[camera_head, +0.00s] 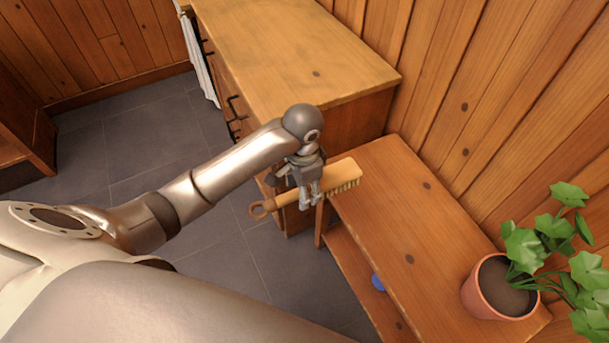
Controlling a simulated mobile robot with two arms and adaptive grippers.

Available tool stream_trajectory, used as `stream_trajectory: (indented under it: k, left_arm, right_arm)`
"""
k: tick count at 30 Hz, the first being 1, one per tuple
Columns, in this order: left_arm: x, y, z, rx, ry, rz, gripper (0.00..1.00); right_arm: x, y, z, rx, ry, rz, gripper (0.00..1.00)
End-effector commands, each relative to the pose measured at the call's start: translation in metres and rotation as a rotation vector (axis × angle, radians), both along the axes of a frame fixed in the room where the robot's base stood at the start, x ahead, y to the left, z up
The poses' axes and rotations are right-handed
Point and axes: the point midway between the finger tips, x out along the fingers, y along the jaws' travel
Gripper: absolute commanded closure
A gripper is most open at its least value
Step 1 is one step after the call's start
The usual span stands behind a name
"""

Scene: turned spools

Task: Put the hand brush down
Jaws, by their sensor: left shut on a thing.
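The hand brush (341,174) has a light wooden body, pale bristles on its right part and a brown ring at its left end. My left gripper (309,203) is shut on the brush near its middle, between the ring and the bristles. The ring end hangs over the grey floor. I cannot tell whether the bristles touch the shelf top. My right gripper does not show.
A potted plant (490,290) in a terracotta pot stands at the right end of the shelf top. A blue thing (378,282) lies on the level below. A taller wooden cabinet (300,60) stands behind. The middle of the shelf top is clear.

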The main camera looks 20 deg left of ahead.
Motion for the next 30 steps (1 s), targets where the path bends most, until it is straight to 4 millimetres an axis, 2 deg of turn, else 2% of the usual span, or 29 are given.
stream_trajectory:
  k: [3, 9, 15, 21, 28, 30]
  left_arm:
    - [0.023, 0.013, -0.011, 0.001, 0.0, 0.005, 0.72]
    - [0.056, 0.03, -0.028, 0.0, 0.0, 0.003, 0.72]
    - [0.079, 0.043, -0.059, 0.0, 0.001, 0.001, 0.72]
    - [0.094, 0.051, -0.079, 0.0, 0.0, -0.001, 0.72]
    - [0.102, 0.055, -0.089, 0.0, 0.0, 0.0, 0.72]
    - [0.101, 0.055, -0.101, 0.0, 0.003, -0.001, 0.72]
  right_arm:
    - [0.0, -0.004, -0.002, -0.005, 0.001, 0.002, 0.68]
    - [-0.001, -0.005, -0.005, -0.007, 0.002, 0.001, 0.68]
    - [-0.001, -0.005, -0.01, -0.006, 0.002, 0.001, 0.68]
    - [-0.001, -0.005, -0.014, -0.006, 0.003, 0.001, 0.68]
    - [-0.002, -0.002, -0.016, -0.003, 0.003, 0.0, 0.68]
    - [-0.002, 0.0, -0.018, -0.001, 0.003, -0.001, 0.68]
